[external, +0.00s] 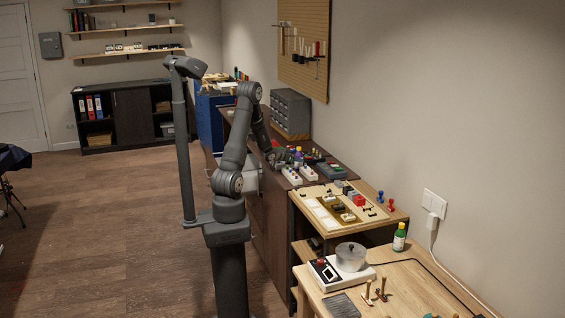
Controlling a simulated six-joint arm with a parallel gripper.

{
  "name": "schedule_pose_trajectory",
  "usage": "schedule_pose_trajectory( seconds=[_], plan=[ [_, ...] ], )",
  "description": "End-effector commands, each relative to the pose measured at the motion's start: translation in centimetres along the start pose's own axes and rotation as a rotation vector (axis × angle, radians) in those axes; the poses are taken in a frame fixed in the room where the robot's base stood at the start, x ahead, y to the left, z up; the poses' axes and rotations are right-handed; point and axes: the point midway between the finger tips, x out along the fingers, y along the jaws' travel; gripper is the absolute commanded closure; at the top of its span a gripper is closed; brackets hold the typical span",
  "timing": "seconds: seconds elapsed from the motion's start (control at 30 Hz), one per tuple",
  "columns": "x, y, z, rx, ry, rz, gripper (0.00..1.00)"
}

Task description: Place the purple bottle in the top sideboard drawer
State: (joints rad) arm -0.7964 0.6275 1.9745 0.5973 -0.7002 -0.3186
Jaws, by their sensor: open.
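My gripper (277,160) is small and dark in the external view. It is open, low over the dark brown sideboard (268,208), beside a cluster of small items. A small blue-purple item (298,155) stands in that cluster, just right of the gripper; it may be the purple bottle, but it is too small to be sure. A pale, box-like shape (246,180) juts out from the sideboard's front behind my arm. It looks like a pulled-out drawer, partly hidden by the arm.
White trays with coloured pieces (292,175) and a grey drawer cabinet (291,113) stand on the sideboard.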

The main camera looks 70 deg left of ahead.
Motion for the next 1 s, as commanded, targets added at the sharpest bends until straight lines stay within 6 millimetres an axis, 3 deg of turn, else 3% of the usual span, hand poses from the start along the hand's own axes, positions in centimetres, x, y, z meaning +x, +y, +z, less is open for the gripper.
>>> schedule_pose_trajectory(
  seconds=[0.2,0.4,0.5,1.0],
  plan=[
    [-4.5,-0.1,-0.1,0.001,0.001,-0.002,0.36],
    [-7.0,0.0,0.0,0.000,0.000,-0.001,0.36],
    [-7.5,0.0,0.0,0.000,0.000,-0.001,0.33],
    [-7.8,0.0,0.0,0.001,-0.001,0.000,0.33]
  ],
)
